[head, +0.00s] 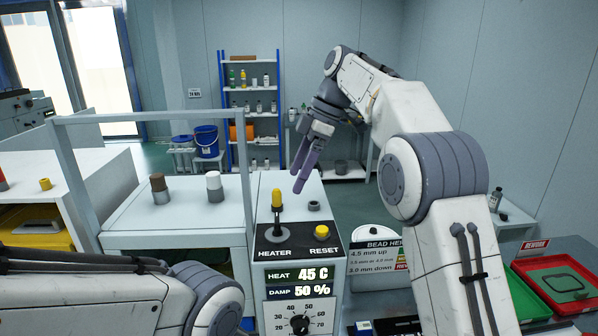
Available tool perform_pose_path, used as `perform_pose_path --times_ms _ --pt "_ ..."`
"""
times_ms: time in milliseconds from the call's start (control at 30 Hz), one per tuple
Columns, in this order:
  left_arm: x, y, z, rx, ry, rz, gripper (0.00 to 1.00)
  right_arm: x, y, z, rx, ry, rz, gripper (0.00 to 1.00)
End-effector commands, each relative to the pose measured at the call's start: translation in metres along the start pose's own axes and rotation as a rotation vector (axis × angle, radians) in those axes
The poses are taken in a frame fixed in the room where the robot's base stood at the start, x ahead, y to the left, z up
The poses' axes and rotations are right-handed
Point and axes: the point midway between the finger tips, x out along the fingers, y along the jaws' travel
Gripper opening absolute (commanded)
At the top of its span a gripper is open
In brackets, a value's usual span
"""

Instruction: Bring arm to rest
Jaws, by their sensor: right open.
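My right arm rises at the right of the head view and bends over toward the panel. Its gripper (299,178) has purple fingers, hangs pointing down, and is open and empty. It appears above and behind the panel fixture (257,290), apart from the heater lever (277,199) with its yellow knob. The lever stands about upright. The display (300,282) reads HEAT 45 C and DAMP 50 %, over a dial (299,324). My left arm lies across the bottom left; its gripper is not visible.
A bead sign (376,256) stands right of the panel. Red and green trays (535,298) lie at far right.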

Motion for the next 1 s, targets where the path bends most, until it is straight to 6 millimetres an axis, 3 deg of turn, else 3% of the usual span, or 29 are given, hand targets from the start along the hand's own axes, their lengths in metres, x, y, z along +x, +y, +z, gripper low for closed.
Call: perform_pose_path --times_ms 267,800,1000 --pt "0.002 0.000 0.000 0.000 0.000 0.000 0.90 0.008 0.000 0.000 0.000 0.000 -0.002 0.90" --pt "-0.002 0.000 0.000 0.000 0.000 0.000 0.90 0.096 -0.001 -0.001 0.001 0.000 -0.005 0.90" --pt "0.002 0.000 0.000 0.000 0.000 0.000 0.90 0.107 -0.001 0.000 0.028 0.000 0.011 0.90"
